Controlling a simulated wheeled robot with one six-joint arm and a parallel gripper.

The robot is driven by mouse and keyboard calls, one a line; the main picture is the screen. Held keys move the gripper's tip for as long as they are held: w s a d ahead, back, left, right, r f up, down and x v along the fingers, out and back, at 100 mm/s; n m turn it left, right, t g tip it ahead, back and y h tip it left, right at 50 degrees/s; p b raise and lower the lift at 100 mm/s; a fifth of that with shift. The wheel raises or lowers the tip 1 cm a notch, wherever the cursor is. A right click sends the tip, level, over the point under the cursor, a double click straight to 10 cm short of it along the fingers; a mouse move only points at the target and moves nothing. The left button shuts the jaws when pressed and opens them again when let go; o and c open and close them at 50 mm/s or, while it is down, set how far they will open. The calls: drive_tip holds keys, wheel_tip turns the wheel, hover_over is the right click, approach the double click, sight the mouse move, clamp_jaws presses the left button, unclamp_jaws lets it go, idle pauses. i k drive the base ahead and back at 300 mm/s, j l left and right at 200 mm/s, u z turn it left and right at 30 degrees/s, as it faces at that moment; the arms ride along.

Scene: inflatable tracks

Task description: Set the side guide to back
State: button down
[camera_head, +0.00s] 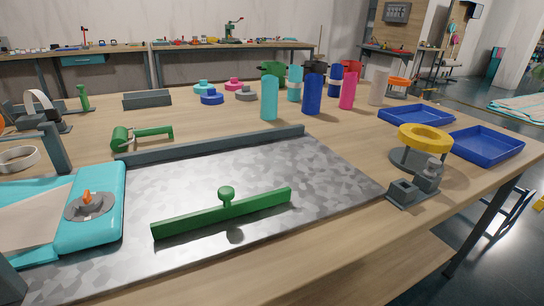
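A green bar with a round knob on top (222,212), which looks like the side guide, lies on a mottled grey metal plate (290,165). It sits toward the plate's front edge, slightly slanted in the picture. A long dark grey rail (215,145) runs along the plate's back edge. A wide bare strip of plate lies between the green bar and this rail. My gripper does not show in this view.
A turquoise inflatable piece (112,215) with a grey valve and orange cap (88,204) lies at the plate's left. A green roller (122,138) lies behind the rail. Coloured cylinders stand farther back. A yellow ring on a stand (425,138) and blue trays (485,145) are at right.

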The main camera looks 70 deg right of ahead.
sight(170, 227)
drive_tip(key=z, duration=0.45)
drive_tip(key=j+z, duration=0.15)
drive_tip(key=z, duration=0.75)
drive_tip(key=k+l+u, duration=0.25)
drive_tip(key=l, duration=0.2)
drive_tip(key=k+l+u, duration=0.3)
drive_tip(key=i+l+u, duration=0.1)
drive_tip(key=l, duration=0.25)
drive_tip(key=i, duration=0.05)
